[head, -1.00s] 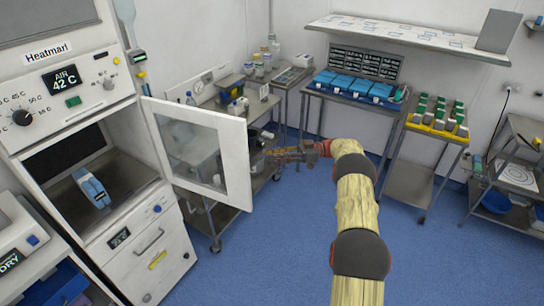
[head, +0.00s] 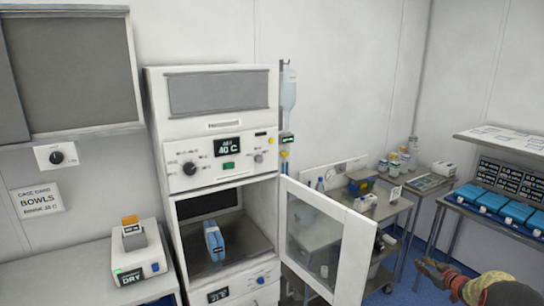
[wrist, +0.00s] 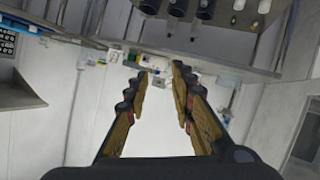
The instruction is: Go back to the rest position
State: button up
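My gripper (head: 432,268) is at the lower right of the head view, with part of my arm behind it. In the wrist view my gripper (wrist: 160,70) has its two fingers apart, with nothing between them. It is in open air, to the right of the open glass door (head: 322,240) of the white warming cabinet (head: 222,145). A blue item (head: 214,241) stands inside the cabinet's open compartment.
A grey trolley (head: 395,212) with bottles stands behind the door. A table with blue boxes (head: 490,202) is at the right. A small device marked DRY (head: 138,267) sits on the left counter. Blue floor shows between the trolley and the right table.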

jog(key=s+a+r+m+g+h, duration=0.2)
jog(key=s+a+r+g, duration=0.1)
jog(key=s, duration=0.4)
jog(key=s+a+r+m+g+h, duration=0.1)
jog(key=s+a+r+m+g, duration=0.15)
jog(key=s, duration=0.55)
jog(key=s+a+r+m+g+h, duration=0.2)
jog(key=s+a+r+g, duration=0.15)
jog(key=s, duration=0.35)
jog(key=s+a+r+g+y, duration=0.1)
jog(key=s+a+r, duration=0.2)
jog(key=s+a, duration=0.65)
jog(key=s+a+r+g+y, duration=0.1)
jog(key=s+a+r+y, duration=0.15)
jog(key=s+a, duration=0.7)
jog(key=s+a+r, duration=0.4)
jog(key=s+a, duration=0.5)
jog(key=s, duration=0.1)
jog(key=s+a+r+n+t+y, duration=0.1)
jog(key=s+a+r+n+t, duration=0.1)
jog(key=a+r, duration=0.4)
jog(key=shift+s+a+r+t, duration=0.25)
jog(key=shift+s+t, duration=0.25)
jog(key=shift+s, duration=0.45)
